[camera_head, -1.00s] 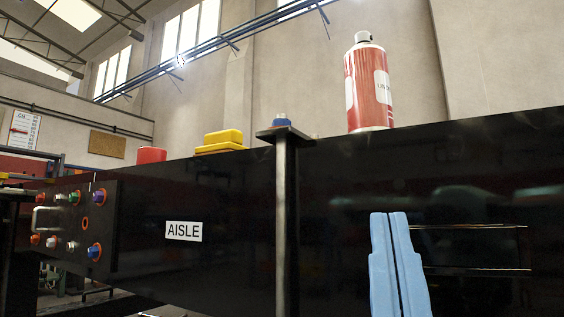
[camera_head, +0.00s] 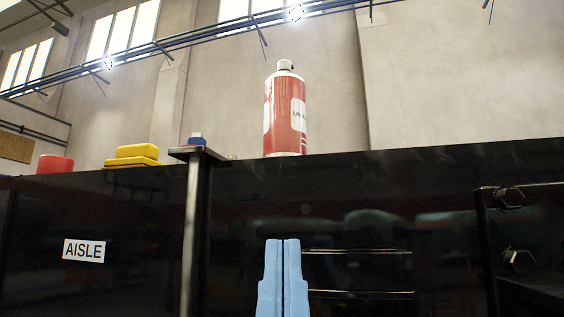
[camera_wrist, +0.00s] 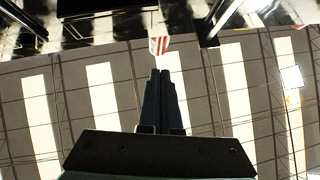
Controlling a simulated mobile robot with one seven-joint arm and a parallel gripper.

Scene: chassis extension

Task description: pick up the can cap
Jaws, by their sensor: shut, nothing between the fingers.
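A red and white spray can (camera_head: 285,118) stands upright on the top edge of a black panel in the head view. Its pale cap or nozzle top (camera_head: 285,65) is small, and I cannot tell its exact form. My gripper (camera_head: 283,242), with light blue fingers, points up in front of the panel, below the can in the picture. The fingers are shut together with nothing between them. In the wrist view my gripper (camera_wrist: 160,74) is also shut. A small red and white piece, apparently the can (camera_wrist: 158,45), shows just beyond the fingertips; its cap is not clear there.
The glossy black panel (camera_head: 130,215) spans the view, with an AISLE label (camera_head: 84,250). A post with a flat top (camera_head: 197,154) stands left of the can. Yellow boxes (camera_head: 134,155) and a red object (camera_head: 55,164) sit further left. Black brackets (camera_head: 510,200) stand at right.

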